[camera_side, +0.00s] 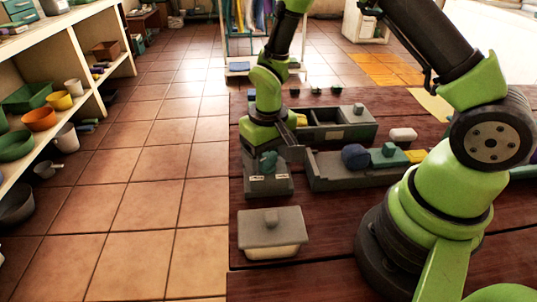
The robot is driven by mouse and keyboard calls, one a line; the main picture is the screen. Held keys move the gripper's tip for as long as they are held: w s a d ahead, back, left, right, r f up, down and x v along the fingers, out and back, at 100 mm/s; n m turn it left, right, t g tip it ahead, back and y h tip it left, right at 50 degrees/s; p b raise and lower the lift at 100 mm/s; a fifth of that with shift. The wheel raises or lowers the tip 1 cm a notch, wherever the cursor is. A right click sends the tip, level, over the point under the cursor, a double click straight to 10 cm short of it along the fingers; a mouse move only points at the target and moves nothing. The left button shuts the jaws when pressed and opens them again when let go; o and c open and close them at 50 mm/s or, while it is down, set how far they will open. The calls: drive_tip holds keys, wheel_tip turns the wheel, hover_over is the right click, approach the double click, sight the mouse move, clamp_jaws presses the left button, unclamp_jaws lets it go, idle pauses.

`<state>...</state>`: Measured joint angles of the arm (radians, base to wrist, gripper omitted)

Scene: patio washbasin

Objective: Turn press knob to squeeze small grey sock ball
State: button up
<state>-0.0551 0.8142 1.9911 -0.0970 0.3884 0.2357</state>
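A grey block-like fixture (268,186) stands near the left edge of the dark wooden table, with a teal knob-like piece (267,162) on top; it may be the press and its knob. My gripper (282,152) is at the end of the green and dark arm, pointing down just above and behind this piece. Its fingers are dark and small here, so I cannot tell whether they touch the piece or how far apart they are. I cannot make out a small grey sock ball; it may be hidden inside the fixture or behind my gripper.
A grey-lidded cream box (271,246) stands in front. A long grey tray (330,178) to the right holds a dark blue ball (354,156), a teal block (388,157) and a yellow piece (416,156). A dark box (352,132) and white roll (403,134) lie behind.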

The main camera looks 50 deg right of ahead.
sight(268, 156)
wheel_tip(268, 156, up, 10)
idle(0.6)
drive_tip(key=shift+w+f+n, duration=0.15)
drive_tip(key=shift+n, duration=0.95)
drive_tip(key=shift+f, duration=0.15)
wheel_tip(268, 156, down, 10)
drive_tip(key=shift+r, duration=0.2)
